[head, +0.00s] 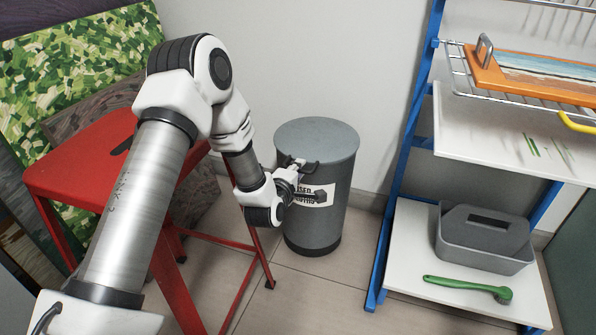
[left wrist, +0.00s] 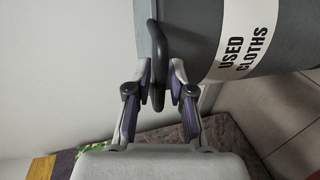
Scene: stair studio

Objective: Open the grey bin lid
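The grey bin (head: 318,222) stands upright on the floor by the wall, with its flat round lid (head: 318,135) down. A white label reading "USED CLOTHS" (left wrist: 248,38) is on its side. A dark loop handle (left wrist: 160,45) sticks out from the lid's rim. My left gripper (head: 306,178) is at the bin's front, just below the rim. In the left wrist view its two fingers (left wrist: 159,78) are apart, one on each side of the handle, with narrow gaps seeming to show. My right gripper is in neither view.
A red stool (head: 85,165) stands left of the bin, beneath my left arm. A blue-framed shelf (head: 398,170) stands to the right, holding a grey caddy (head: 485,248) and a green brush (head: 465,286). Tiled floor (head: 320,295) before the bin is clear.

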